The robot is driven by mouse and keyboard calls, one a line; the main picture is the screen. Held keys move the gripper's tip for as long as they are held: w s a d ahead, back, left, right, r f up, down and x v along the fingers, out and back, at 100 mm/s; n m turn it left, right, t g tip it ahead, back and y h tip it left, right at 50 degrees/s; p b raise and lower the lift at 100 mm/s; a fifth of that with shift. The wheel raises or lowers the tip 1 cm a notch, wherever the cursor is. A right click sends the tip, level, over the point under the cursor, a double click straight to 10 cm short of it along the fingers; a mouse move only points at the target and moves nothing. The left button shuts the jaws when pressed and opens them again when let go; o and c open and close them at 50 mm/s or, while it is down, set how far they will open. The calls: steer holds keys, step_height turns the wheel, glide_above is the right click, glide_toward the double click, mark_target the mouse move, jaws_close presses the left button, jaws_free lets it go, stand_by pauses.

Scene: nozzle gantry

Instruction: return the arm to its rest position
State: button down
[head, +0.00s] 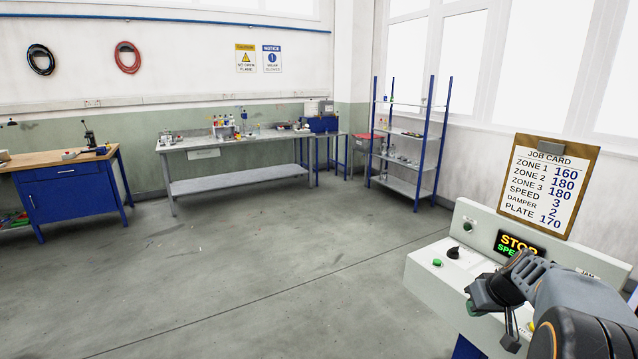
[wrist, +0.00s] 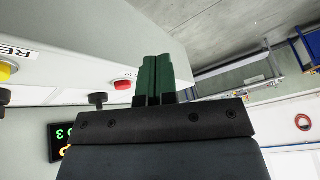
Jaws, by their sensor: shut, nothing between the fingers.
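My gripper (wrist: 153,80) shows in the wrist view with its two green fingers together and nothing between them. In the head view my dark arm reaches in from the lower right, and the gripper (head: 472,306) is at the front of a pale control console (head: 425,275). In the wrist view a red button (wrist: 122,85) and a black knob (wrist: 97,99) on the console are close beside the fingers. I cannot tell whether the fingers touch the console.
A job card on a clipboard (head: 547,187) stands above the console, beside a lit display (head: 519,244) partly hidden by my arm. A green button (head: 437,262) and a black knob (head: 453,252) are on the console. Open floor (head: 240,270) lies left; benches and shelves stand behind.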

steer(key=s+a+g+h, duration=0.1)
steer(key=s+a, duration=1.6)
steer(key=a, duration=0.3)
steer(key=shift+a+r+h, duration=0.25)
steer(key=shift+r+h, duration=0.05)
steer(key=shift+r, duration=0.1)
steer(key=c, duration=1.9)
jaws_free()
